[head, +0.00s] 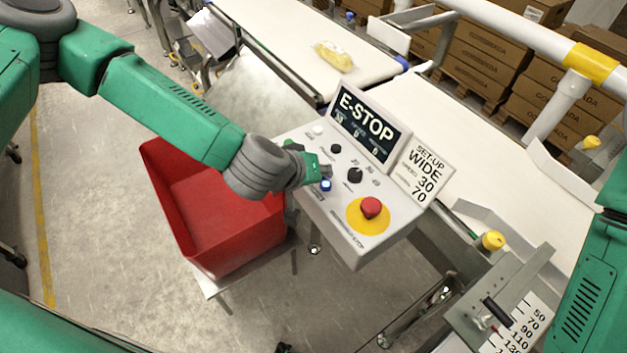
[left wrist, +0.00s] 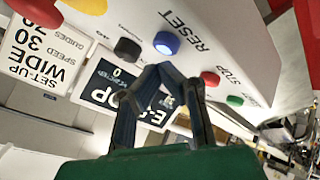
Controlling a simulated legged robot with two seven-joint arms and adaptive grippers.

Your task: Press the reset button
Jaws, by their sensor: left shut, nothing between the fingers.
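The reset button (left wrist: 166,43) is a blue, lit, round button beside the printed word RESET on a light grey control panel (left wrist: 225,45). In the head view the blue button (head: 326,185) shows on the left part of the panel (head: 328,212). My left gripper (head: 320,172) is over the panel, close beside the button. In the left wrist view its fingers (left wrist: 160,72) are shut and empty, with the tips just below the button in the picture. I cannot tell whether they touch it. My right gripper is out of view.
A red emergency-stop button (head: 371,207) on a yellow disc and a black knob (head: 355,175) are near the reset button. The display (head: 368,125) reads E-STOP. A red bin (head: 215,225) stands left of the panel. The white belt (head: 450,125) runs behind.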

